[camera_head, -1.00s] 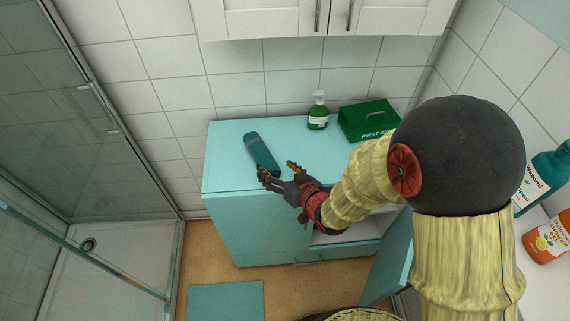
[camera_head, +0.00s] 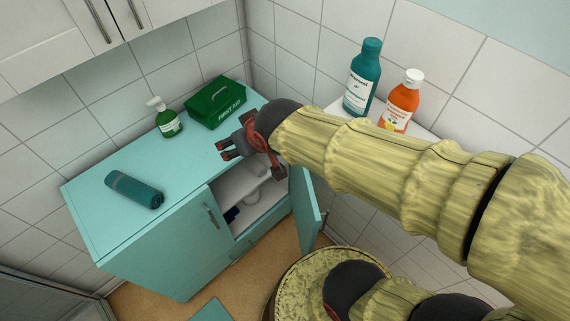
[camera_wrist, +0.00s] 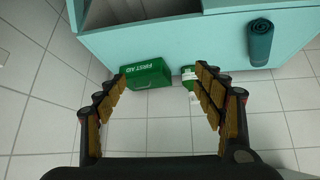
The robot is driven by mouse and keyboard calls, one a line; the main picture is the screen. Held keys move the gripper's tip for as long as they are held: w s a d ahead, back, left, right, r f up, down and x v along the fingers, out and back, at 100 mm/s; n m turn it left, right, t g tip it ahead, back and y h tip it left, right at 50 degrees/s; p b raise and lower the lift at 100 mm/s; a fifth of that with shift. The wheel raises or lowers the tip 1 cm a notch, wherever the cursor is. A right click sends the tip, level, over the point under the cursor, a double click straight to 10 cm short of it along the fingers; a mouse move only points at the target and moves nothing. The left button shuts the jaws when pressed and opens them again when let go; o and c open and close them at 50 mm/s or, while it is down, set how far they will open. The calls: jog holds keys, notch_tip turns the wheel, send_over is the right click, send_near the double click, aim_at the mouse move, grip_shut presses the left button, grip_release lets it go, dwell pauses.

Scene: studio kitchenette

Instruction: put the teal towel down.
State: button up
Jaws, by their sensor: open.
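The teal towel (camera_head: 134,190) is a rolled cylinder lying on the left part of the teal cabinet top (camera_head: 150,158). It also shows in the wrist view (camera_wrist: 260,42), at the upper right. My gripper (camera_head: 223,149) is open and empty, over the right part of the cabinet top, well to the right of the towel and not touching it. In the wrist view my two fingers (camera_wrist: 166,80) stand wide apart with nothing held between them.
A green first aid box (camera_head: 215,102) and a green pump bottle (camera_head: 168,118) stand along the back. A cabinet door (camera_head: 307,208) hangs open at the right, showing a shelf. A teal bottle (camera_head: 362,78) and an orange bottle (camera_head: 401,101) stand on a white surface at right.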

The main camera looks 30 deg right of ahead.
jog(key=s+d+r+g, duration=0.1)
jog(key=s+d, duration=0.1)
jog(key=s, duration=0.5)
jog(key=s+d+r+m+g, duration=0.1)
jog(key=s+r, duration=0.1)
jog(key=s, duration=0.5)
jog(key=shift+d+r, duration=0.25)
jog(key=shift+d, duration=0.1)
jog(key=shift+o, duration=1.2)
jog(key=shift+w, duration=0.1)
